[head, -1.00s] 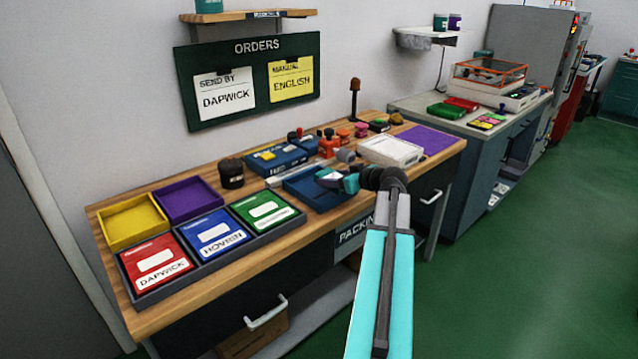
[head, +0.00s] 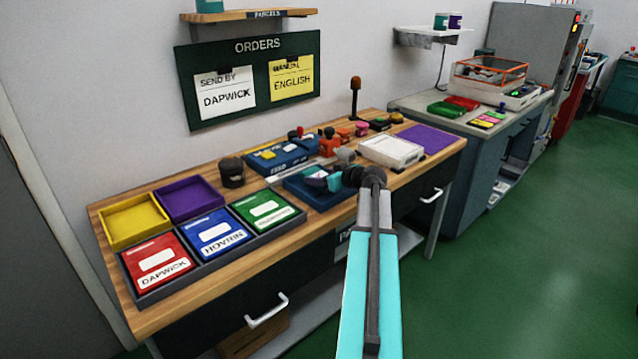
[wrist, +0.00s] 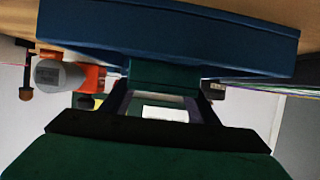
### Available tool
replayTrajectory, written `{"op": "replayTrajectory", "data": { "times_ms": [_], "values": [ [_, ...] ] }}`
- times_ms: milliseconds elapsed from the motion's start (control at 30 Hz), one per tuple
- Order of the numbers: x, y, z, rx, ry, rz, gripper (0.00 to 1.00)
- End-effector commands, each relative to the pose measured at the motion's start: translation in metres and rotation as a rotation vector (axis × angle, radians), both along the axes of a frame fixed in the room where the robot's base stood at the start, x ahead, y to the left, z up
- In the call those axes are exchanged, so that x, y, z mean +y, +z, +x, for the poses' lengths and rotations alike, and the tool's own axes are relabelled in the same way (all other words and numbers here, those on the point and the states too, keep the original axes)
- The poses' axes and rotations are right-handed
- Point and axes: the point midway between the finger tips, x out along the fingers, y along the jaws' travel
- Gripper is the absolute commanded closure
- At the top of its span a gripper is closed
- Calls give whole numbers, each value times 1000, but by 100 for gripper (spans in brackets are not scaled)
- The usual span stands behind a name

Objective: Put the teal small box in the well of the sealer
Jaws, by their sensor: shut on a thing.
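My gripper (head: 333,180) is over an open dark blue tray (head: 311,199) on the packing bench and is shut on a small box. In the wrist view, which appears upside down, a dark teal box (wrist: 165,75) sits between the fingers, close to the blue tray's side (wrist: 170,38). I cannot tell whether it touches the tray. Behind the tray stands a blue machine (head: 288,161) with a yellow button and a silver bar along its front. It may be the sealer; I cannot make out its well.
A black round pot (head: 231,174) stands left of the tray. Red, blue and green labelled boxes sit in a grey rack (head: 150,297) at the left. Orange-red stamps (head: 327,146) stand behind, and a white box (head: 391,151) and purple mat (head: 427,139) lie to the right.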

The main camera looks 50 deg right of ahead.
Motion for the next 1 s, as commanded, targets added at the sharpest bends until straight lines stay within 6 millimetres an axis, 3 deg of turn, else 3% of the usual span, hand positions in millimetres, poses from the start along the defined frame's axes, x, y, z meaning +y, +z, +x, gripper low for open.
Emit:
{"op": "replayTrajectory", "data": {
  "times_ms": [233,800,833,933,1000],
  "values": [
    [0,-20,0,0,-1,2,70],
    [0,-26,-1,-1,0,1,70],
    [0,-26,-1,0,0,1,42],
    [0,-25,-1,0,0,1,27],
    [0,-25,-1,0,0,1,27]
  ]
}}
